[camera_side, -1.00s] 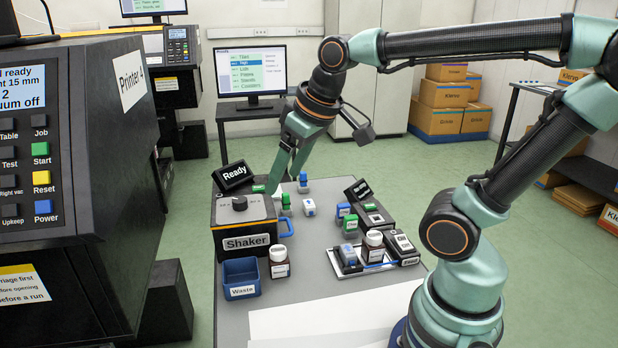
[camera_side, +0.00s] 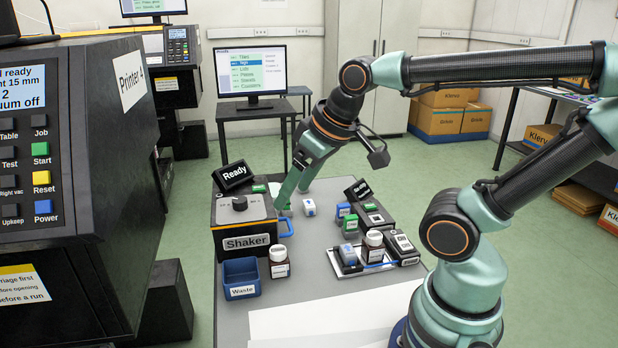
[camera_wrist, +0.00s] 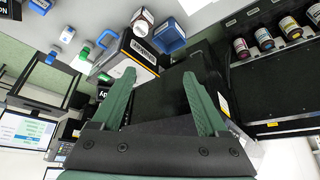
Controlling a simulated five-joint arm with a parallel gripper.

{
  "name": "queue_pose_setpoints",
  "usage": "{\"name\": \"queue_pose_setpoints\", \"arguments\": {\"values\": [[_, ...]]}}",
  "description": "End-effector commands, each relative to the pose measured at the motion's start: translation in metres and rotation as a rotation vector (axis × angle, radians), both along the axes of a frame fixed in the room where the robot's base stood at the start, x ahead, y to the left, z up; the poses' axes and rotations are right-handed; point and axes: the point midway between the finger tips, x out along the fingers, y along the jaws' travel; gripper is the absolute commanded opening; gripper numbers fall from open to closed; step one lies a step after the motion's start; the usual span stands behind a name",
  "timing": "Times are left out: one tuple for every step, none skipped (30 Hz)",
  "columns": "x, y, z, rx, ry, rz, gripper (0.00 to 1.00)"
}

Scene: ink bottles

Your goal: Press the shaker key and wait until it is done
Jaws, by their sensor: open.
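The black and tan shaker (camera_side: 243,240) stands at the left of the grey table, and it also shows in the wrist view (camera_wrist: 118,68). A tilted display (camera_side: 234,175) on it reads "Ready". A dark knob (camera_side: 239,203) is on its top. The small green key (camera_side: 258,188) is at its back right top, left of my gripper. My gripper (camera_side: 284,204) is open and empty, pointing down by the shaker's right edge. In the wrist view its two green fingers (camera_wrist: 154,72) are spread apart. Whether the fingertips touch anything cannot be told.
A blue handle or loop (camera_side: 286,228) sticks out at the shaker's right. A blue Waste bin (camera_side: 241,279) and a brown bottle (camera_side: 279,262) stand in front. A white and blue bottle (camera_side: 309,207) is right of my gripper. A tray (camera_side: 345,262) with bottles lies further right.

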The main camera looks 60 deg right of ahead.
Motion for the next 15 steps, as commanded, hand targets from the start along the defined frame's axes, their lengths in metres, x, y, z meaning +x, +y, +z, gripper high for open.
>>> {"name": "queue_pose_setpoints", "arguments": {"values": [[0.0,0.0,0.0,0.0,0.0,0.0,0.77],[0.0,0.0,0.0,0.0,0.0,0.0,0.77],[0.0001,0.0,0.0,0.0,0.0,0.0,0.77],[0.0001,0.0,0.0,0.0,0.0,0.0,0.77],[0.0001,0.0,0.0,0.0,0.0,0.0,0.77],[0.0001,0.0,0.0,0.0,0.0,0.0,0.77],[0.0001,0.0,0.0,0.0,0.0,0.0,0.65],[0.0001,0.0,0.0,0.0,0.0,0.0,0.54],[0.0001,0.0,0.0,0.0,0.0,0.0,0.38],[0.0001,0.0,0.0,0.0,0.0,0.0,0.27],[0.0001,0.0,0.0,0.0,0.0,0.0,0.15],[0.0001,0.0,0.0,0.0,0.0,0.0,0.0],[0.0001,0.0,0.0,0.0,0.0,0.0,0.0],[0.0001,0.0,0.0,0.0,0.0,0.0,0.0],[0.0001,0.0,0.0,0.0,0.0,0.0,0.0]]}}
